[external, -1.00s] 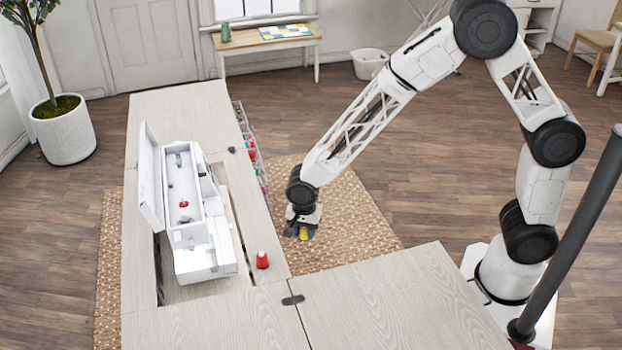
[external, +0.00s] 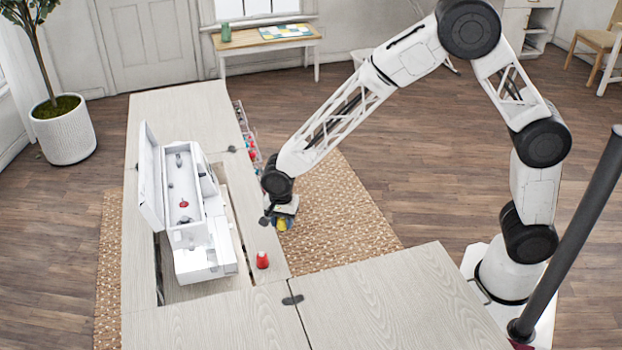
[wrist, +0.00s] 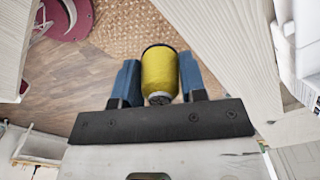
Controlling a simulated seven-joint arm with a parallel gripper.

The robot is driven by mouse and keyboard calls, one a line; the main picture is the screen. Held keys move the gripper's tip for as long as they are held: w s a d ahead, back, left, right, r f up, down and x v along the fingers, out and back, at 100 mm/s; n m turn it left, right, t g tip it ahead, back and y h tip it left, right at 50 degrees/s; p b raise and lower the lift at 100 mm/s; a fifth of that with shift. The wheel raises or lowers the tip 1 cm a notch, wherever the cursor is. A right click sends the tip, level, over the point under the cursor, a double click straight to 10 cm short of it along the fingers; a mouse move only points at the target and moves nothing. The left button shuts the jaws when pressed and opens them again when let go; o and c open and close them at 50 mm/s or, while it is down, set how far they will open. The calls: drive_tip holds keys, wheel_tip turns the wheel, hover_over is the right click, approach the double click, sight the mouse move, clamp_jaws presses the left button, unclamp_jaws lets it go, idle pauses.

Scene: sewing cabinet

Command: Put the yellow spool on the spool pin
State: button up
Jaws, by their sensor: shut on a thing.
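The yellow spool (wrist: 160,72) is held between the two blue fingers of my gripper (wrist: 160,84) in the wrist view. In the external view the spool (external: 282,225) shows small below my gripper (external: 281,220), by the right edge of the cabinet top. The white sewing machine (external: 205,262) sits in the cabinet opening to the left, with its long lid standing open. Small upright parts and a red piece (external: 184,205) show inside the open top. Which of these is the spool pin is too small to tell.
Racks with colored items (external: 248,140) hang on the cabinet's right side. A woven rug (external: 345,215) lies on the floor below.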

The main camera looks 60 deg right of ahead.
drive_tip(key=w+a+r, duration=0.2)
drive_tip(key=w+r, duration=0.1)
drive_tip(key=w, duration=0.5)
drive_tip(key=w+a+r, duration=0.1)
drive_tip(key=w+r, duration=0.2)
drive_tip(key=w, duration=0.5)
drive_tip(key=w+a+r, duration=0.2)
drive_tip(key=w+r, duration=0.2)
drive_tip(key=w, duration=0.4)
drive_tip(key=shift+w+a, duration=0.3)
drive_tip(key=shift+w, duration=0.05)
drive_tip(key=shift+w+a, duration=0.1)
drive_tip(key=shift+w, duration=0.05)
drive_tip(key=shift+w+a+f, duration=0.15)
drive_tip(key=shift+w+a, duration=1)
drive_tip(key=shift+a, duration=0.05)
drive_tip(key=shift+w+a+f, duration=0.15)
drive_tip(key=shift+w+a, duration=1)
drive_tip(key=shift+f, duration=1.25)
idle(0.8)
drive_tip(key=o, duration=1)
drive_tip(key=shift+c, duration=0.2)
drive_tip(key=shift+r, duration=0.1)
